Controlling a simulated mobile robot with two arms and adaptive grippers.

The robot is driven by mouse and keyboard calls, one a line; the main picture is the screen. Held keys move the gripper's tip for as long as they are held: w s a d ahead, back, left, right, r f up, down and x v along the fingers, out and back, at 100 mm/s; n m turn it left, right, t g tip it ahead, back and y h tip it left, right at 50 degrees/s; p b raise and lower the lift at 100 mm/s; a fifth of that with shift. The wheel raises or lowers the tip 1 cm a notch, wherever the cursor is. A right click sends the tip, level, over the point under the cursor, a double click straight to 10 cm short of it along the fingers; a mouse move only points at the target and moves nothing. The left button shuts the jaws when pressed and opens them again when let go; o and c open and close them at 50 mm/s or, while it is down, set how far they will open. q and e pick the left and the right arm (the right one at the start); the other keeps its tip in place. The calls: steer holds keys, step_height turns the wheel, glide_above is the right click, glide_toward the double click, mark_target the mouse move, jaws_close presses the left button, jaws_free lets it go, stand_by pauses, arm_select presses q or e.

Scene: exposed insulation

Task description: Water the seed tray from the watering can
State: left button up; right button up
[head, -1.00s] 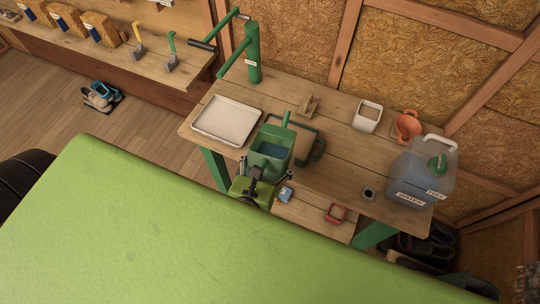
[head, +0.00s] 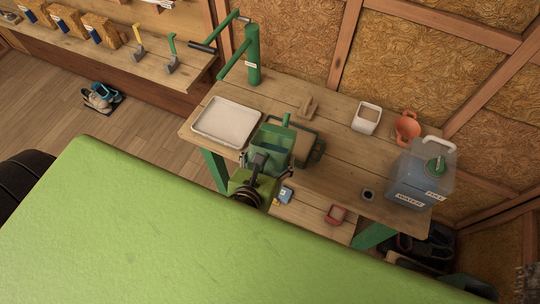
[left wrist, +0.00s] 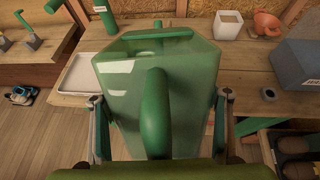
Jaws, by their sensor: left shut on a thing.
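The green watering can (head: 277,143) is held over the front edge of the wooden bench. My left gripper (head: 266,166) is shut on it from the near side. In the left wrist view the fingers (left wrist: 159,108) press on both sides of the can (left wrist: 125,85), and its handle (left wrist: 157,120) points at the camera. A pale, shallow, empty-looking tray (head: 226,121) lies on the bench left of the can. A green-rimmed tray-like thing (head: 317,151) is partly hidden behind the can; I cannot tell which one is the seed tray. My right gripper is out of view.
A green pump (head: 253,55) stands at the bench's back left. A white pot (head: 367,117), an orange jug (head: 406,128), a small dark cup (head: 368,194) and a blue water container (head: 420,180) stand to the right. A green surface (head: 180,230) fills the foreground.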

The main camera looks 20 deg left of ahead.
arm_select(q)
steer(key=shift+w+r+g, duration=0.3)
steer(key=shift+r+g, duration=0.1)
steer(key=shift+r, duration=0.3)
steer(key=shift+r, duration=0.1)
steer(key=shift+w+r+g, duration=0.15)
steer(key=shift+r+g, duration=0.1)
steer(key=shift+g, duration=0.15)
steer(key=shift+w+r, duration=0.1)
steer(key=shift+w+r+g, duration=0.1)
steer(key=shift+r+g, duration=0.05)
steer(key=shift+g, duration=0.25)
